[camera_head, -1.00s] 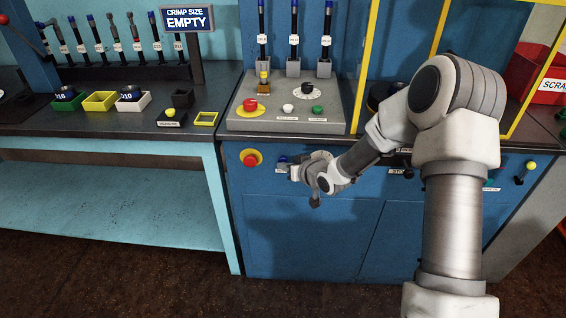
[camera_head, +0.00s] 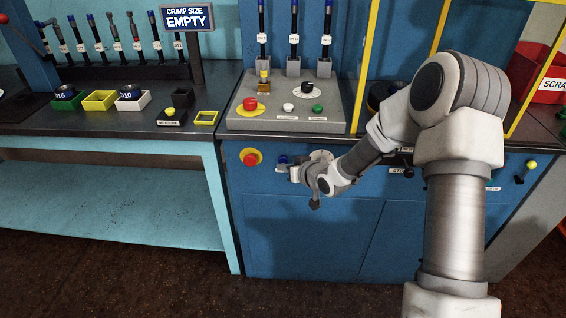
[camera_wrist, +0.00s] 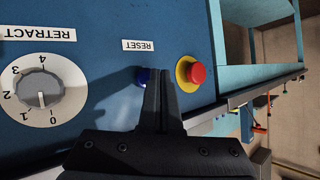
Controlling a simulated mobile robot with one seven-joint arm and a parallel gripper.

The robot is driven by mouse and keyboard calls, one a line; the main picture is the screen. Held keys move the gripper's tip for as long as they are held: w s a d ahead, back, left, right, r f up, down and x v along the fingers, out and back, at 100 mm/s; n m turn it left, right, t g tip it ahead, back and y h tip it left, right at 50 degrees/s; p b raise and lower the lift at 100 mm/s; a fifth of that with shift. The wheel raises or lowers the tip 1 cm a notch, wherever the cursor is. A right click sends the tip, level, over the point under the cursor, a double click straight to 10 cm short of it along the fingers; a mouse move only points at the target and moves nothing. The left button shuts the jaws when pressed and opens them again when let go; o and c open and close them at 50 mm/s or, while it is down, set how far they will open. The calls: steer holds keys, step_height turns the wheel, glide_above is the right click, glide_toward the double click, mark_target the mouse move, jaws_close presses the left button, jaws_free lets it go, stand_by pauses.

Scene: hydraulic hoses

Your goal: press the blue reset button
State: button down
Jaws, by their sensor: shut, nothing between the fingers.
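The blue reset button (camera_wrist: 142,76) is on the blue front panel under the RESET label (camera_wrist: 138,45), which reads upside down in the wrist view. The closed fingers partly cover the button there. In the head view the button (camera_head: 283,159) shows just above the fingertips. My gripper (camera_wrist: 160,71) is shut and empty, its tips over the panel right beside the button. In the head view my gripper (camera_head: 282,168) reaches left along the panel front. I cannot tell whether the tips touch the button or panel.
A red emergency button on a yellow base (camera_wrist: 191,72) is close to the fingers' right in the wrist view. A RETRACT dial (camera_wrist: 42,92) is to the left. A grey control box (camera_head: 285,108) stands on the bench above. Open floor lies below the panel.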

steer(key=shift+s, duration=0.3)
steer(key=s+b, duration=0.1)
steer(key=s, duration=0.3)
steer(key=shift+s, duration=0.4)
stand_by(0.6)
